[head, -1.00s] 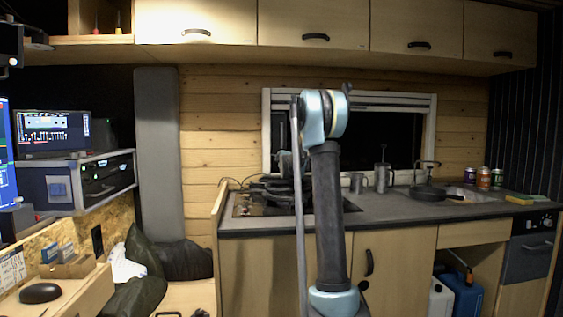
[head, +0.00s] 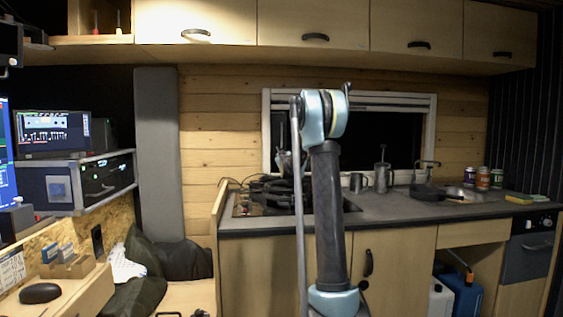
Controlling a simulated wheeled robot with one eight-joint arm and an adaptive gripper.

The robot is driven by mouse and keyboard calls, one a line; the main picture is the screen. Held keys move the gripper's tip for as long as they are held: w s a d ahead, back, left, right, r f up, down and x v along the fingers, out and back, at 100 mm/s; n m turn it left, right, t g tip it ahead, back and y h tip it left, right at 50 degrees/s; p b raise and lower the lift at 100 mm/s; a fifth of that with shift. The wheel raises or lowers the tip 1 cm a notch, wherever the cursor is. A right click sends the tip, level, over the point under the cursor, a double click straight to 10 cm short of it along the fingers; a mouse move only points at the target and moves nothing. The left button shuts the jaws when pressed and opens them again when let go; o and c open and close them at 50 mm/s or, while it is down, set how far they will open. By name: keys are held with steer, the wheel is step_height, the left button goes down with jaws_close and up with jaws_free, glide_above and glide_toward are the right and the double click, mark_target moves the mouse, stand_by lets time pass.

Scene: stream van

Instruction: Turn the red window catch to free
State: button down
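The window (head: 385,140) has a pale frame and dark glass and sits in the wood wall behind the counter. My arm (head: 327,205) stands upright in front of its left part and hides some of it. I cannot make out the red catch; it is hidden or too small to tell. Just left of my arm, dark shapes (head: 272,190) crowd over the hob, with a small pale and dark piece above them before the glass. My gripper may be among these, but its fingers cannot be made out.
The counter (head: 385,212) holds metal mugs (head: 381,177), a black pan (head: 432,192) and several cans (head: 483,178) by the sink. Upper cupboards (head: 313,22) hang above the window. A desk with a mouse (head: 40,292) stands at the left.

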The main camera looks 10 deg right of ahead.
steer(key=m, duration=0.5)
steer(key=shift+a+f, duration=0.1)
stand_by(0.5)
steer(key=c, duration=1.7)
jaws_free()
steer(key=shift+w, duration=0.1)
steer(key=shift+o, duration=0.2)
step_height(320, 180, up, 10)
